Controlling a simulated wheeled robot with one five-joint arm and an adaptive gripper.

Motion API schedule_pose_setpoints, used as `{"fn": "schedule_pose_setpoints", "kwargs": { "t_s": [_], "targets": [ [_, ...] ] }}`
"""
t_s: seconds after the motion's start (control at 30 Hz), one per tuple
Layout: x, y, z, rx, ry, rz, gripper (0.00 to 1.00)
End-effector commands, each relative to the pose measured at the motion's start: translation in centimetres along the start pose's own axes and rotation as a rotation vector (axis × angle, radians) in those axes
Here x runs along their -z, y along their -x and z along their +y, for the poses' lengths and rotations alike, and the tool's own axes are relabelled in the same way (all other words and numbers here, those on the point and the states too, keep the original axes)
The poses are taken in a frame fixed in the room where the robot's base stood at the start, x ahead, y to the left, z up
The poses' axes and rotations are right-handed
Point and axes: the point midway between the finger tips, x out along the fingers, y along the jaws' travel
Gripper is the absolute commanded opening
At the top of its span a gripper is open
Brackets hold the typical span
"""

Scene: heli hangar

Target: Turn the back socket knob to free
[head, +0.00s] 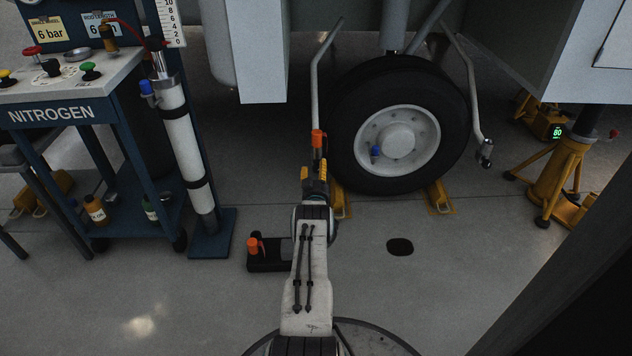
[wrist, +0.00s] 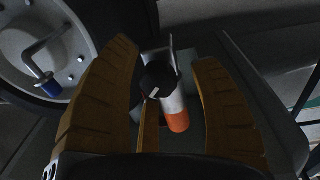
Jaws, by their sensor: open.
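My gripper (head: 315,175), with yellow fingers, is in front of the wheel's left side in the head view. It is open. Just beyond it is an orange part (head: 318,139) by the lower end of a grey bent bar, perhaps the back socket knob. In the wrist view, a dark round cap (wrist: 158,78) and a pale cylinder with an orange end (wrist: 178,121) lie between the spread fingers (wrist: 168,58). I cannot tell whether the fingers touch them. The knob's setting cannot be read. Another orange knob (head: 253,244) stands on a black floor block left of my arm.
The aircraft wheel (head: 398,125) stands right of my gripper, with yellow chocks (head: 440,197) at its base. A nitrogen cart (head: 60,115) and white cylinder (head: 187,140) are at left. A yellow jack (head: 560,180) stands at right. The floor in front of the wheel is mostly clear.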

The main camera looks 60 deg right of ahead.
Motion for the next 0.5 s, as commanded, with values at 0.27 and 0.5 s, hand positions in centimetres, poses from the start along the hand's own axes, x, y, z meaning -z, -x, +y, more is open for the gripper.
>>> {"fn": "schedule_pose_setpoints", "kwargs": {
  "t_s": [0.27, 0.5],
  "targets": [
    [-0.1, 1.6, 0.0, 0.0, 0.0, -0.003, 0.57],
    [-0.1, 4.0, 0.0, 0.0, 0.0, -0.004, 0.57]
  ]
}}
